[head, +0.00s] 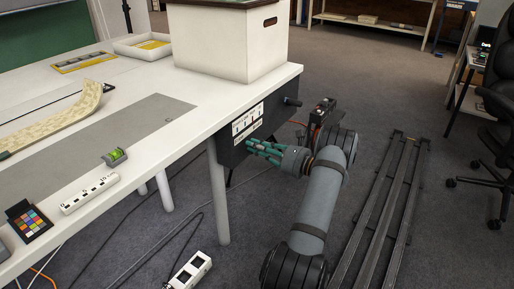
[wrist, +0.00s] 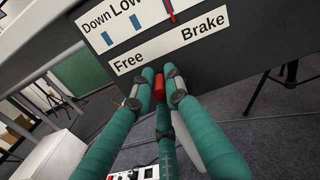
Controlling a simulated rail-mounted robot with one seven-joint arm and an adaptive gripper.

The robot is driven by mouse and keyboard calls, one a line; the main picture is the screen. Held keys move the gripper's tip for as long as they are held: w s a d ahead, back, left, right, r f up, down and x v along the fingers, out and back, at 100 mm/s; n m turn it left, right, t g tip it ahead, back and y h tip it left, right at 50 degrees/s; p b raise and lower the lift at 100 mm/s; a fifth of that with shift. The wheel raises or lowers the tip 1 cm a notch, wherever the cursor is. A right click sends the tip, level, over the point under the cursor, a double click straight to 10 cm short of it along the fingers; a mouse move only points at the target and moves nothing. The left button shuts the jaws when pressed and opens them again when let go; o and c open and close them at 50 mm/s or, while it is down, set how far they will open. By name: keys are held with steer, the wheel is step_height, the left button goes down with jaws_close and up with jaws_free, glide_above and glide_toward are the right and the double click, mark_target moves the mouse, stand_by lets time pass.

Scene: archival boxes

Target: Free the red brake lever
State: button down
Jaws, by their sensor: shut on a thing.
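The red brake lever (wrist: 159,86) shows in the wrist view as a short red piece just under the label strip. It stands between the words "Free" at left and "Brake" at right, nearer to "Free". My gripper (wrist: 159,78) has teal fingers and is shut on the lever, with fingers on both sides of it and one below. In the head view my gripper (head: 256,148) is at the lower front of the dark control box (head: 283,117) on the table's end. The lever is hidden by the fingers there.
A table leg (head: 218,195) stands left of my gripper. A power strip (head: 190,270) and cables lie on the floor. Floor rails (head: 385,205) run at right, beside an office chair (head: 495,110).

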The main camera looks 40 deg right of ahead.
steer(key=shift+s+n+b, duration=0.25)
steer(key=shift+n+b, duration=0.25)
steer(key=shift+n, duration=0.4)
steer(key=c, duration=1.9)
jaws_free()
steer(key=shift+c, duration=0.2)
steer(key=shift+o, duration=0.9)
steer(key=shift+a+f, duration=0.1)
steer(key=shift+a, duration=0.05)
steer(key=v, duration=1.2)
